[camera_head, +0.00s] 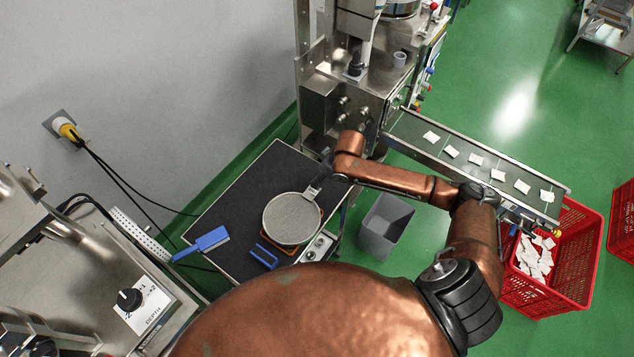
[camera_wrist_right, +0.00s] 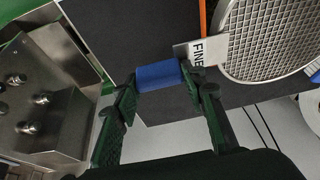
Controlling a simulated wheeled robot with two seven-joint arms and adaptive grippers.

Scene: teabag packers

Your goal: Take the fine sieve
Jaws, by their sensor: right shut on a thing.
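The fine sieve (camera_head: 291,219) is a round grey mesh disc with a metal rim, over the dark mat on the small table. In the right wrist view its mesh (camera_wrist_right: 268,35) and a white label reading "FINE" (camera_wrist_right: 207,50) show. Its blue handle (camera_wrist_right: 160,75) lies between the fingers of my right gripper (camera_wrist_right: 165,92), which is shut on it. In the head view my right gripper (camera_head: 325,173) is at the handle end, partly hidden by my arm. I cannot tell whether the sieve touches what is under it. My left gripper is not in view.
An orange-edged item (camera_head: 317,235) shows partly beneath the sieve. A blue U-shaped piece (camera_head: 264,257) and a blue brush (camera_head: 207,241) lie on the dark mat (camera_head: 245,195). A grey bin (camera_head: 385,228), a conveyor with teabags (camera_head: 477,160) and a red crate (camera_head: 570,262) stand to the right.

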